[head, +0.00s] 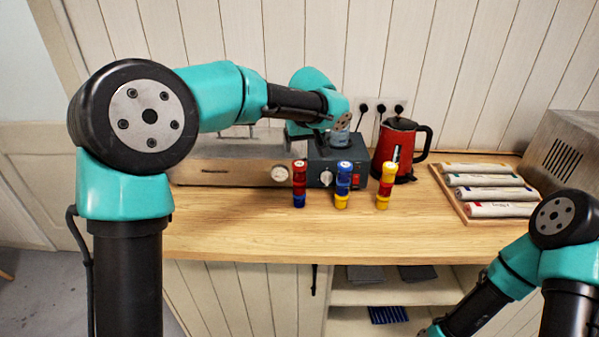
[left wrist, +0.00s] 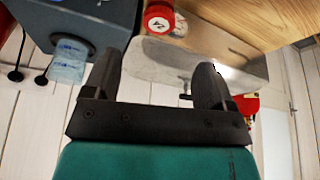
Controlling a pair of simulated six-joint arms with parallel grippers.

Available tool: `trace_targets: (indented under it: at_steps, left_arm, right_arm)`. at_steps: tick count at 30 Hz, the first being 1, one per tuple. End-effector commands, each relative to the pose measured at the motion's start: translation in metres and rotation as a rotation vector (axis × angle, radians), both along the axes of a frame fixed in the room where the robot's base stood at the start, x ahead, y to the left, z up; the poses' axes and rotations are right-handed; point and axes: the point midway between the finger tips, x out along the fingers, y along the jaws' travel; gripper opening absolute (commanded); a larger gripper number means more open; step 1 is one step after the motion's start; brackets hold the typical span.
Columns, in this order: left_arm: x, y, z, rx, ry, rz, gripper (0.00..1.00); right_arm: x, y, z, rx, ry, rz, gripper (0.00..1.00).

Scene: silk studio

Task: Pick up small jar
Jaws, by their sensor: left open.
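A small translucent blue jar (head: 341,139) sits on the dark grey box-shaped device (head: 322,160) at the back of the counter. In the left wrist view the jar (left wrist: 68,62) is at the left, in the top of the device. My left gripper (left wrist: 158,68) is open and empty, with the jar outside its fingers, beyond the left one. In the head view my left wrist reaches over the device, close above the jar; the fingers are hard to make out there. My right arm shows at the lower right, its gripper out of view.
A metal box (head: 225,172) stands left of the device and a red kettle (head: 398,150) right of it. Three coloured stacks, such as the red-blue one (head: 299,185), stand in front. A wooden tray (head: 447,190) holds several rolls. The front counter (head: 240,235) is clear.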

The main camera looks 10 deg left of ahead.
Motion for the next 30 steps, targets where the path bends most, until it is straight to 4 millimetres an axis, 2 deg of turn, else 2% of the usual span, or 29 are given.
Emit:
trace_targets:
  at_steps: [9, 15, 30]
  left_arm:
    - [0.019, 0.011, -0.052, 0.002, 0.003, 0.0, 0.78]
    - [0.027, 0.015, -0.074, 0.002, 0.002, 0.0, 0.78]
    - [0.031, 0.016, -0.083, 0.0, 0.001, -0.001, 0.78]
  right_arm:
    - [0.0, 0.0, 0.0, 0.0, 0.0, 0.0, 0.43]
    - [0.0, 0.0, 0.0, 0.0, 0.0, 0.0, 0.43]
    - [0.0, 0.0, 0.0, 0.0, 0.0, 0.0, 0.43]
